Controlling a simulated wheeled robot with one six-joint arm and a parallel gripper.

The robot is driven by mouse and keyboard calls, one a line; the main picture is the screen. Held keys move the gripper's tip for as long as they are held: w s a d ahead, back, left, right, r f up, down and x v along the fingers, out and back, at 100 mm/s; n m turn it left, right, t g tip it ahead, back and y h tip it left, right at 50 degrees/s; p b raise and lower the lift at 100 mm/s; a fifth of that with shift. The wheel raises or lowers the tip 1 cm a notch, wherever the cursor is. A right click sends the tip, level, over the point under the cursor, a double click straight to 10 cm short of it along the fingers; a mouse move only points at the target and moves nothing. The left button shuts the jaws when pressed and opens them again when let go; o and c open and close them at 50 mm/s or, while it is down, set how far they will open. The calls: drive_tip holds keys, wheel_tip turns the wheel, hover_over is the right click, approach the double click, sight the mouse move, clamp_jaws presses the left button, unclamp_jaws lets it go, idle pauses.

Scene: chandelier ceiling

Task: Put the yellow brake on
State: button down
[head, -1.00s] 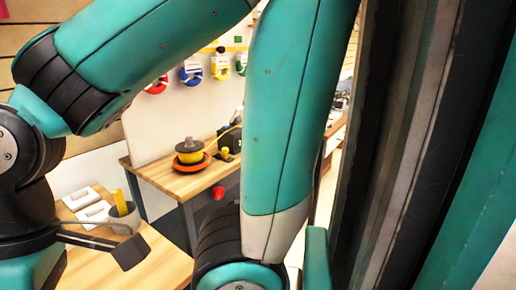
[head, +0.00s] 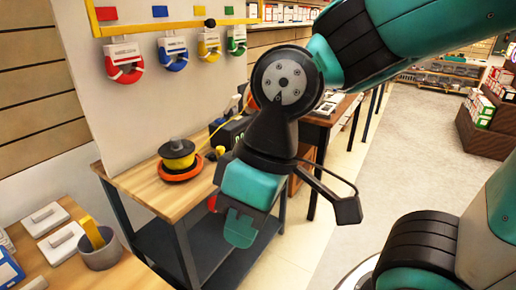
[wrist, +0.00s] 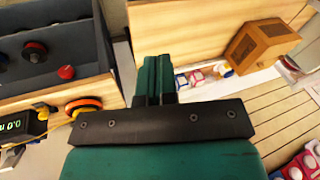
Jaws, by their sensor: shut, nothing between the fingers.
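A yellow ring-shaped part with a white body (head: 209,47) hangs on the pale board at the back, under a yellow tag. A yellow spool with a black top (head: 177,155) sits on an orange disc (head: 180,172) on the wooden bench. The disc and spool also show at the left in the wrist view (wrist: 83,106). I cannot tell for certain which yellow part is the brake. My gripper (head: 239,230) points down, shut and empty, in front of the bench's right end. Its teal fingers also show in the wrist view (wrist: 154,76).
Red (head: 124,65), blue (head: 173,55) and green (head: 236,42) hanging parts flank the yellow one. A dark device (head: 232,132) stands on the bench (head: 140,180). A grey cup (head: 100,248) stands on a nearer table at lower left. Open floor (head: 400,130) lies right.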

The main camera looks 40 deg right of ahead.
drive_tip(key=shift+d, duration=0.1)
drive_tip(key=w+d+f+m+t+y+b, duration=0.1)
drive_tip(key=w+f+m+t, duration=0.2)
drive_tip(key=w, duration=0.4)
drive_tip(key=w+d+f+m+t+y+b, duration=0.1)
drive_tip(key=w+f+m+t, duration=0.1)
drive_tip(key=w+m, duration=0.4)
drive_tip(key=w+f+m+t+y+b, duration=0.1)
drive_tip(key=w+f+m+t, duration=0.15)
drive_tip(key=w, duration=0.55)
drive_tip(key=w+d+f+m+t+h, duration=0.3)
drive_tip(key=w+d+f+m, duration=0.1)
drive_tip(key=d, duration=0.5)
drive_tip(key=w+d+f+m+t+h+b, duration=0.1)
drive_tip(key=w+d+f+m+t+h, duration=0.3)
drive_tip(key=d+m, duration=0.4)
drive_tip(key=shift+w+d+f+m, duration=0.2)
drive_tip(key=shift+w+d+m, duration=0.2)
drive_tip(key=shift+w+m, duration=0.4)
